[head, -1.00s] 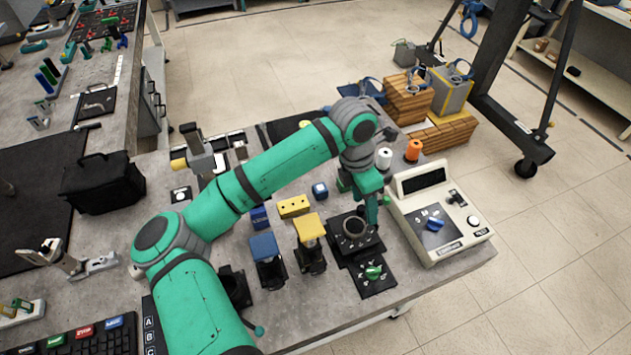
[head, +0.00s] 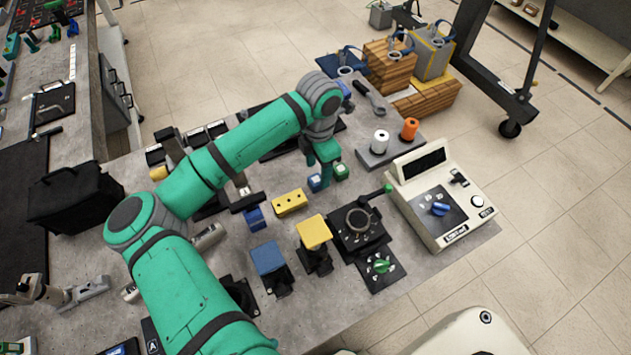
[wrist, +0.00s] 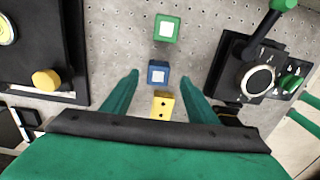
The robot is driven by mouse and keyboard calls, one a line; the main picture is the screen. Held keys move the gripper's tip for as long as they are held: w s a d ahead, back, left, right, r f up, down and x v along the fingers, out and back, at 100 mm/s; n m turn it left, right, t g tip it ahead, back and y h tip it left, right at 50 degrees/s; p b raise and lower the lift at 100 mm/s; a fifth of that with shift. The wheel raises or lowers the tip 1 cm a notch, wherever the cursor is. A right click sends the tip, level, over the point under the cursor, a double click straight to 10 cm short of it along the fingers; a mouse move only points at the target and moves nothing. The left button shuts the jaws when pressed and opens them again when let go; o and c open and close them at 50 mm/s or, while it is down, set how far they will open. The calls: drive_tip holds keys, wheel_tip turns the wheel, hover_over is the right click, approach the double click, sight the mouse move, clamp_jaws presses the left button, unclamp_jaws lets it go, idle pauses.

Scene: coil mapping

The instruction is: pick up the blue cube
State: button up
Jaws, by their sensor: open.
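The small blue cube (head: 314,183) with a pale square on its face lies on the grey perforated bench top. In the wrist view the blue cube (wrist: 158,73) appears between my fingertips. My gripper (wrist: 160,75) is open, with one green finger on each side of the cube and a visible gap on both sides. In the head view my gripper (head: 325,178) points down by the cube and partly hides it. How far the fingertips are above the cube I cannot tell.
A green cube (wrist: 167,29) lies just beyond the blue one, and a yellow block with holes (wrist: 163,106) lies on the near side. A black dial panel with a green-knobbed lever (head: 358,225) stands to the right.

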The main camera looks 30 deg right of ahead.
sight(316, 179)
drive_tip(key=shift+w+a+f, duration=0.1)
drive_tip(key=shift+a+f, duration=0.05)
drive_tip(key=shift+f, duration=1.25)
drive_tip(key=shift+w+a+f, duration=0.1)
drive_tip(key=shift+f, duration=1.25)
drive_tip(key=c, duration=1.2)
